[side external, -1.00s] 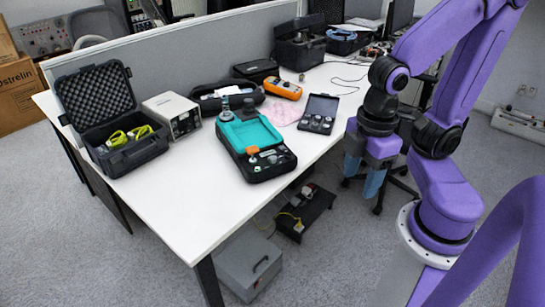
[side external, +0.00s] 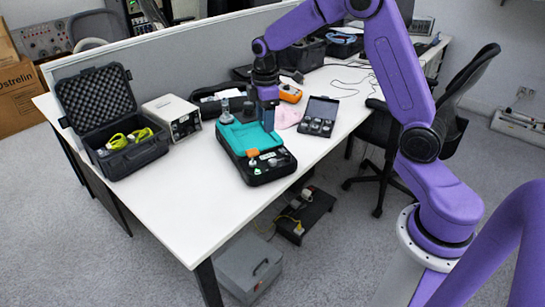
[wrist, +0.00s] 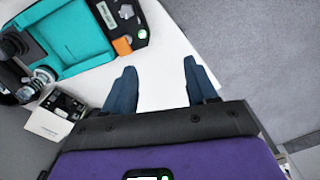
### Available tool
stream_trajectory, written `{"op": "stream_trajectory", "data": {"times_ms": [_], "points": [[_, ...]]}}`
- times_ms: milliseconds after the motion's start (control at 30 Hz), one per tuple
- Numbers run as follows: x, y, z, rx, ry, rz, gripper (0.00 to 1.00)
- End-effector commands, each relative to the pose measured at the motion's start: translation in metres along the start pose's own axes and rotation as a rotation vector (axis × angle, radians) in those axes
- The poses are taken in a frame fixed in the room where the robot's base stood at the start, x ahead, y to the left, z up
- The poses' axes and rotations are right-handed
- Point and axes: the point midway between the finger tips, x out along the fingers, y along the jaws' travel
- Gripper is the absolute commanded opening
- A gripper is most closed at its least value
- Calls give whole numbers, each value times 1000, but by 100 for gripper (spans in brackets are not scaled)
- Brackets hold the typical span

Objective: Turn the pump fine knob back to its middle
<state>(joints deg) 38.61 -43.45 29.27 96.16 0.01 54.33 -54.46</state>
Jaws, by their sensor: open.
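The pump (side external: 243,141) is a black device with a teal tray, lying on the white table. Its black front panel (side external: 270,169) carries an orange part (side external: 252,152) and several small knobs. In the wrist view the pump shows at upper left, with the orange part (wrist: 122,46), a silver knob (wrist: 126,12) and a green-topped part (wrist: 141,33). I cannot tell which knob is the fine one. My gripper (side external: 268,128) points down by the tray's right side, hiding part of it. In the wrist view my gripper (wrist: 161,85) is open and empty, its fingers apart over bare white surface.
An open black case (side external: 112,110) with yellow-green items and a pale box (side external: 172,118) stand to the left. A small open case (side external: 319,115), a pink cloth (side external: 288,115) and an orange meter (side external: 290,93) lie to the right. The front table area (side external: 190,205) is clear.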

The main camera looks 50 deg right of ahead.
Motion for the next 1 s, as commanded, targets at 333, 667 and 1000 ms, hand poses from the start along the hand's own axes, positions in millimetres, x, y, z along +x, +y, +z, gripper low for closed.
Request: {"op": "stream_trajectory", "data": {"times_ms": [333,667,1000], "points": [[28,67,45,12,-3,-5,57],[67,67,46,11,-5,-7,57],[132,67,46,11,-4,-6,57]]}}
